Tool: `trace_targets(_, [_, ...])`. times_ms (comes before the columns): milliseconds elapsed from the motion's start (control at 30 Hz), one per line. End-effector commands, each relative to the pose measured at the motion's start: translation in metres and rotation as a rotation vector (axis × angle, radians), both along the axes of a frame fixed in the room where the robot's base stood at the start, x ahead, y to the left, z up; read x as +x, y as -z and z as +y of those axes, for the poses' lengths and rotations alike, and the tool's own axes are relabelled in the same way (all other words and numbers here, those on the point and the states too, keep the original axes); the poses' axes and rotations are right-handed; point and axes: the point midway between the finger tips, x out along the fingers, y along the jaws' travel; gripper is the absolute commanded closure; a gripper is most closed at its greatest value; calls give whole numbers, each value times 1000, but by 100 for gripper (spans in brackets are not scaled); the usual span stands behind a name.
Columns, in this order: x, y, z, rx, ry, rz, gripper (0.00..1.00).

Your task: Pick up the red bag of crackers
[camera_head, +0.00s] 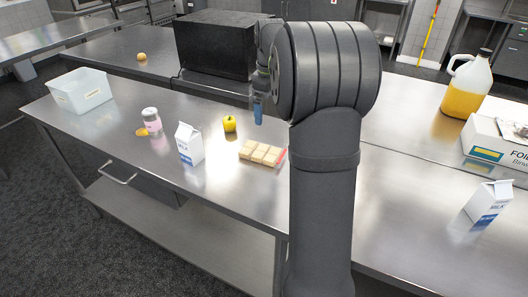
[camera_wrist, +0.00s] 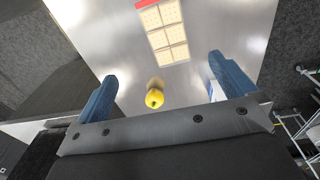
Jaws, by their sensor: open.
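In the wrist view the crackers (camera_wrist: 166,35) are at the top centre, with the red edge cut by the frame's top. My gripper (camera_head: 258,108) has blue fingers and hangs above the table, behind the pack in the head view. In the wrist view my gripper (camera_wrist: 162,68) is open, its fingers wide apart with nothing held; the pack lies beyond the fingertips.
A yellow apple-like fruit (camera_head: 229,124) stands left of the pack; it shows between the fingers in the wrist view (camera_wrist: 155,98). A milk carton (camera_head: 189,144), pink-labelled jar (camera_head: 152,122) and clear bin (camera_head: 80,91) stand farther left. A yellow-liquid jug (camera_head: 466,88) and second carton (camera_head: 488,202) are right.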

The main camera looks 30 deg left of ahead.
Motion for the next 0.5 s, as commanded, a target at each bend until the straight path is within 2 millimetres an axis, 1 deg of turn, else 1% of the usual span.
trace_targets(33, [-3, -2, 8, -15, -25, 16, 0])
trace_targets(100, [-6, -5, 14, -30, -47, 32, 0])
trace_targets(167, [-8, -3, 15, -38, -57, 42, 0])
trace_targets(233, [-9, 4, 16, -42, -60, 47, 0])
trace_targets(367, [-9, 29, 15, -42, -59, 47, 0])
trace_targets(500, [-9, 60, 15, -41, -58, 48, 0])
